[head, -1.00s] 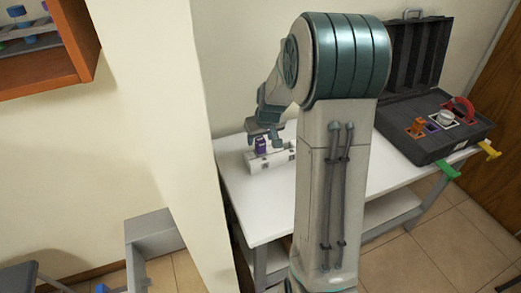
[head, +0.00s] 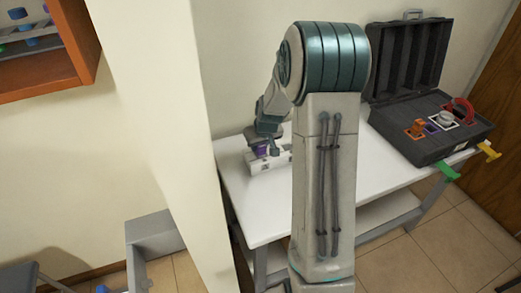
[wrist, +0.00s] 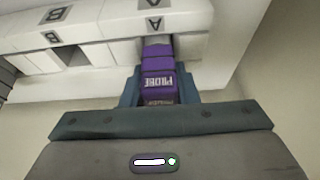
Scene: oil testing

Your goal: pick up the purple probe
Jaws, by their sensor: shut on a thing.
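The purple probe (wrist: 158,65) stands in a slot of the white holder (wrist: 92,52), which has lettered faces. Its white lettering faces the wrist camera. My gripper (wrist: 160,88) is shut on the probe, with a finger on each side of it. In the head view the probe (head: 262,150) is partly hidden by my gripper (head: 264,146), and the white holder (head: 270,163) rests on the white table. Whether the probe's lower end is still fully seated cannot be told.
The white table (head: 247,215) is clear in front of the holder. An open black case (head: 432,143) with orange, white and red items stands at the right. Green (head: 443,171) and yellow (head: 488,151) tabs stick out from the table's edge. A wall corner rises close on the left.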

